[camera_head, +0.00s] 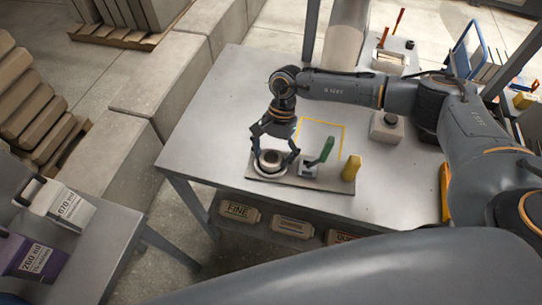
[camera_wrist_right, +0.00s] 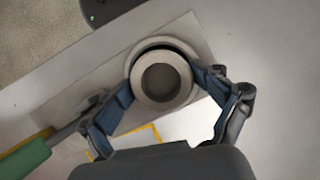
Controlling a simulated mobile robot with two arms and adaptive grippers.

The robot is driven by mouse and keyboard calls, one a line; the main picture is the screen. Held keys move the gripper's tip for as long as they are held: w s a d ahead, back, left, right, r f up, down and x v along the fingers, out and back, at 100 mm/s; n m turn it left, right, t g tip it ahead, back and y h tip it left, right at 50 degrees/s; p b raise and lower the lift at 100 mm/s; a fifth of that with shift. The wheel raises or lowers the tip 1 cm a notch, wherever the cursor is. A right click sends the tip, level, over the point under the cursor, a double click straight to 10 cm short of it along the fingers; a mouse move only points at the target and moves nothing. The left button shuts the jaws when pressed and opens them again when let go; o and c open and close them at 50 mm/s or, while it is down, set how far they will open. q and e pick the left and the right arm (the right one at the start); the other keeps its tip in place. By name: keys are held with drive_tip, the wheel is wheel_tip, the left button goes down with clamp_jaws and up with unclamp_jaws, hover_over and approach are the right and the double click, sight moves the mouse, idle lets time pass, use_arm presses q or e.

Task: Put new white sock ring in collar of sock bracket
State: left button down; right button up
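The sock bracket is a flat grey plate (camera_head: 322,184) near the front edge of the table, with a round collar (camera_head: 268,170) at its left end. A pale ring (camera_head: 271,156), the white sock ring, shows at the collar. In the right wrist view the ring (camera_wrist_right: 139,79) has a dark round opening, and a dark crescent separates it from the collar's far rim (camera_wrist_right: 160,41). My right gripper (camera_head: 274,160) points down, its fingertips against opposite sides of the ring. How deep the ring sits is unclear. My left gripper is out of view.
A green-handled clamp (camera_head: 326,150) and a yellow block (camera_head: 351,168) stand right of the collar. A yellow outline (camera_head: 343,140) marks the table behind. A grey box with a dark knob (camera_head: 387,128) stands farther right. The table's left part is clear.

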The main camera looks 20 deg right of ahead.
drive_tip(key=shift+d, duration=0.1)
drive_tip(key=shift+r+p, duration=0.5)
drive_tip(key=shift+p, duration=0.05)
drive_tip(key=shift+w+r+p, duration=0.1)
drive_tip(key=shift+r+p, duration=0.25)
drive_tip(key=shift+p, duration=0.15)
drive_tip(key=b+v, duration=0.4)
drive_tip(key=v, duration=0.7)
drive_tip(key=shift+r, duration=0.3)
drive_tip(key=shift+d, duration=0.1)
